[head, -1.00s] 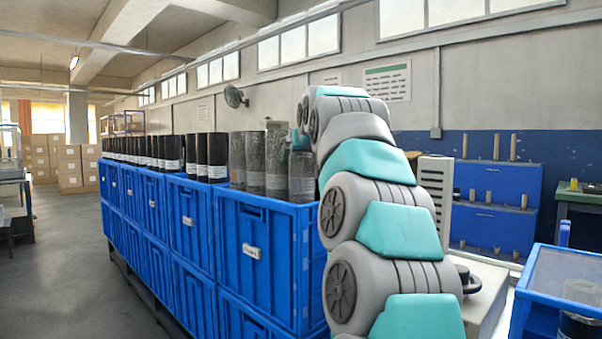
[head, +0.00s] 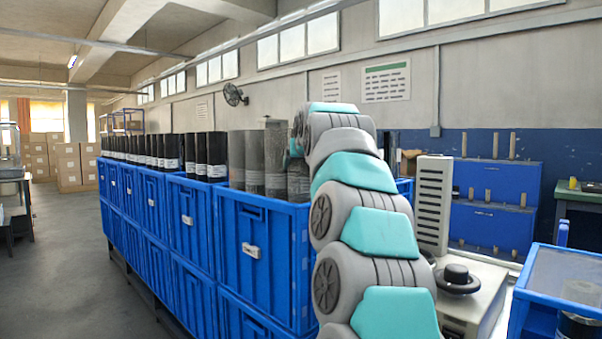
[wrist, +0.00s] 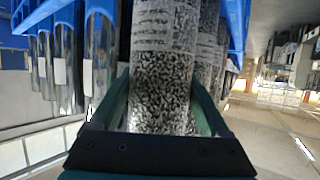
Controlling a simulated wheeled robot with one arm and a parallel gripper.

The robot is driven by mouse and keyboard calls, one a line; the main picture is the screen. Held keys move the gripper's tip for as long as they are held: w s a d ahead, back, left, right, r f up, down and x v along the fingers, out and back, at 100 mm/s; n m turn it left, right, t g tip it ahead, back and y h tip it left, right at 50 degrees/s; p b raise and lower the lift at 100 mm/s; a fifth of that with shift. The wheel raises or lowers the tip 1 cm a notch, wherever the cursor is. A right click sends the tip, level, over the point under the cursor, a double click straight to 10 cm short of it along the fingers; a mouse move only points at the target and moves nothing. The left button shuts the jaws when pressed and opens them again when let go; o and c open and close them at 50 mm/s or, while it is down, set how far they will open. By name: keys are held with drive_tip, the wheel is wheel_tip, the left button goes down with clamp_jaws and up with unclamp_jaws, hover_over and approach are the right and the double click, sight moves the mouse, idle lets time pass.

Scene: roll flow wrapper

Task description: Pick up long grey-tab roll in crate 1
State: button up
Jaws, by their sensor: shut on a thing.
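My gripper (wrist: 161,92) is shut on a roll in the wrist view, with one teal finger on each side of it. The held roll (wrist: 165,45) has a dark speckled grey wrap and a pale printed band; no grey tab can be made out on it. Other grey rolls (head: 253,160) stand upright in the nearest blue crate (head: 255,225), whose label is too small to read. In the head view my arm hides the gripper, and I cannot tell whether the held roll is clear of the crate.
More grey rolls stand close beside the held one in the wrist view (wrist: 210,50). Blue crates with black rolls (head: 210,155) continue in a row to the back left. A grey machine (head: 433,210) and a blue bin (head: 560,285) stand at the right. The left aisle is free.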

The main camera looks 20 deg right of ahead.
clamp_jaws()
drive_tip(key=shift+r, duration=0.15)
idle(0.4)
